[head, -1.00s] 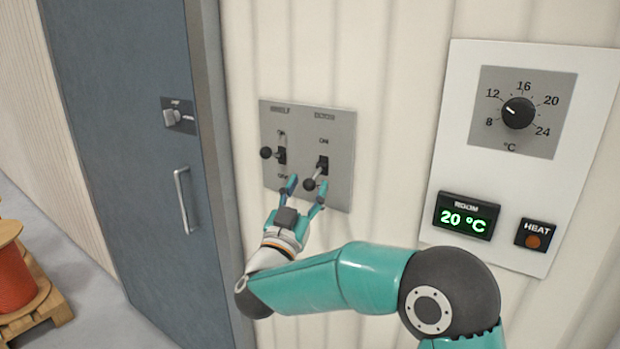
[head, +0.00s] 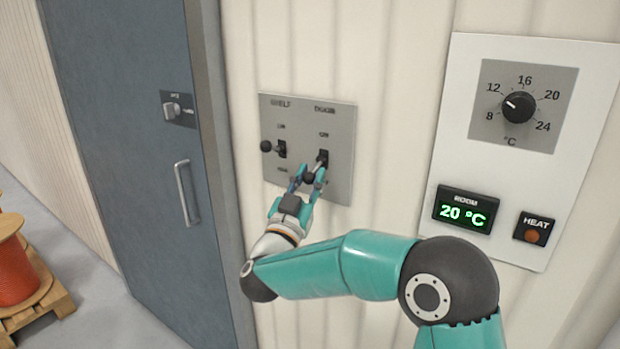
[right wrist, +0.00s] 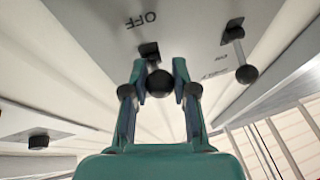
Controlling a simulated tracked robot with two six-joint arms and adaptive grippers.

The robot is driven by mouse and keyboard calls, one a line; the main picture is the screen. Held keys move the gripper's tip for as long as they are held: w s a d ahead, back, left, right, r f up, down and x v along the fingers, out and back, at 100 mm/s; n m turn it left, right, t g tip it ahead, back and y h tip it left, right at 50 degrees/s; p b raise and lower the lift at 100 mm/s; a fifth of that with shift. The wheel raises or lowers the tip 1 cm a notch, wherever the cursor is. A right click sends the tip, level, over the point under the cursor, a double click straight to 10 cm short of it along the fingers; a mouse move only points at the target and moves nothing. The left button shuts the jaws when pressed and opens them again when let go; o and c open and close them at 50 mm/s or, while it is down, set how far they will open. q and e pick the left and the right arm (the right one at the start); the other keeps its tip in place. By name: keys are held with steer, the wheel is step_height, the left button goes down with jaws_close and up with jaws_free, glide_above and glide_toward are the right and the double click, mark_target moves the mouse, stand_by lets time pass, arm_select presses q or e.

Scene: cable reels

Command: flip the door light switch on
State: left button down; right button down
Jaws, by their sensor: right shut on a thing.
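A grey switch plate (head: 342,185) on the white wall carries two toggle levers under the labels SHELF and DOOR. The door light switch (head: 310,177) is the right lever, with a black ball at its end; it points downward and outward. My right gripper (head: 309,180) is shut on that ball from below. In the right wrist view the ball (right wrist: 159,83) sits between the two fingertips, with the word OFF on the plate beyond. The shelf switch (head: 267,146) stands apart to the left, its ball also in the right wrist view (right wrist: 246,74). My left gripper is not in view.
A blue-grey door (head: 120,120) with a handle (head: 185,193) and a small lock is to the left. A thermostat panel (head: 450,120) with dial, display reading 20 °C and HEAT button is to the right. An orange cable reel (head: 14,270) stands on a pallet at far left.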

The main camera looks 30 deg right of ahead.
mark_target(308, 173)
steer(key=shift+a+r+g+y+p, duration=0.25)
steer(key=shift+r+g+y+p, duration=0.25)
steer(key=shift+p, duration=0.5)
step_height(308, 173, up, 4)
steer(key=g+y+p, duration=0.1)
steer(key=p, duration=0.3)
steer(key=m+g+y+p, duration=0.1)
steer(key=y+p, duration=0.1)
steer(key=p, duration=0.2)
steer(key=g+y+p, duration=0.1)
steer(key=y+p, duration=0.1)
steer(key=p, duration=0.2)
steer(key=shift+f+m, duration=0.25)
steer(key=shift+m, duration=0.05)
steer(key=shift+d+g+y+p, duration=0.1)
steer(key=shift+g+y+p, duration=0.3)
steer(key=shift+y, duration=0.1)
steer(key=shift+w+d+r+y, duration=0.1)
steer(key=shift+r+y, duration=0.1)
steer(key=shift+y, duration=0.3)
steer(key=shift+r+g, duration=0.1)
steer(key=shift+g, duration=0.2)
steer(key=c, duration=0.9)
jaws_free()
